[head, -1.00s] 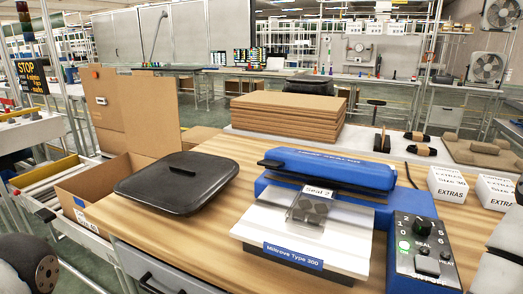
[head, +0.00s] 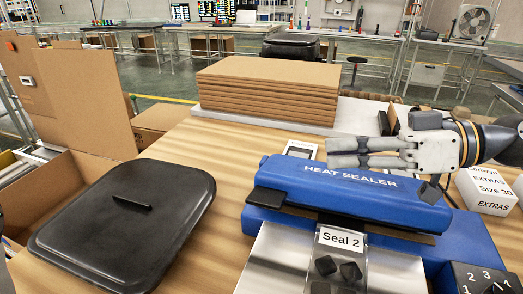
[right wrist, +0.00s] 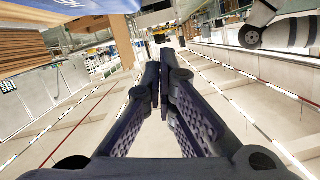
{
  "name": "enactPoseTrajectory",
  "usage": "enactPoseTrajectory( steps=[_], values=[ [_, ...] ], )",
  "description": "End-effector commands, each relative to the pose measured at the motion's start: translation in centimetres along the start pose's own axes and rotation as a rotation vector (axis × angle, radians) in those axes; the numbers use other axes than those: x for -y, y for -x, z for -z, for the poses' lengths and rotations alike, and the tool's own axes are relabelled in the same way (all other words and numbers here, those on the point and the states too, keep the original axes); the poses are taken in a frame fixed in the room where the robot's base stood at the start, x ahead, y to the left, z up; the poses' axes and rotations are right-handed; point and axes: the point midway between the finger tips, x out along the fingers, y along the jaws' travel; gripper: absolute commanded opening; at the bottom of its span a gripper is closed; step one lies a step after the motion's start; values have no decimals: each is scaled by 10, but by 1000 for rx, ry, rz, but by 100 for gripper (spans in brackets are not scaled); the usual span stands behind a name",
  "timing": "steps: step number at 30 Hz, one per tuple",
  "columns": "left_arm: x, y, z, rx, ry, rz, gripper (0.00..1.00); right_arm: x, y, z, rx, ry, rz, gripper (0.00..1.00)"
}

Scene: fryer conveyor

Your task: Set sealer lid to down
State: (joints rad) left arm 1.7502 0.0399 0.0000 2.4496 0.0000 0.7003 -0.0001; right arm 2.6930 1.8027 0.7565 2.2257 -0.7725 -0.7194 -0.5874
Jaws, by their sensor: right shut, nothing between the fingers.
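The blue heat sealer has a long blue lid (head: 340,195) marked HEAT SEALER, with a black tab at its front left. The lid lies low over the blue base (head: 462,240); a dark strip shows under its front edge, and I cannot tell whether it is fully down. A bag labelled Seal 2 (head: 340,240) lies in front on the metal plate. My right gripper (head: 335,152) is shut and empty, pointing left above the lid's back edge; whether it touches is unclear. Its closed fingers (right wrist: 166,60) show in the right wrist view. My left gripper is not in view.
A black lidded bin (head: 125,220) stands left of the sealer. Stacked cardboard sheets (head: 265,88) lie behind. White EXTRAS boxes (head: 487,190) stand to the right. An open carton (head: 85,185) is at the far left. Bare wood shows between bin and sealer.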

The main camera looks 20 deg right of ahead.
Motion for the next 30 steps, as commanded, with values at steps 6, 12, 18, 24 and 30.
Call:
enactPoseTrajectory(
  steps=[6, 12, 18, 24, 30],
  values=[
    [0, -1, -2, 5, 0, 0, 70, 1, -27, -2, 8, 2, 3, 0],
    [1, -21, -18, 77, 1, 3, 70, -4, -76, -12, 17, -16, 4, 0],
    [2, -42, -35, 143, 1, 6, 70, -3, -106, -20, 9, -16, 2, 0],
    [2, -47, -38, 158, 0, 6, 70, -1, -110, -38, 2, -6, 1, 0],
    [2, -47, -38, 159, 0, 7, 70, 0, -110, -40, 0, -2, 0, 0]
  ],
)
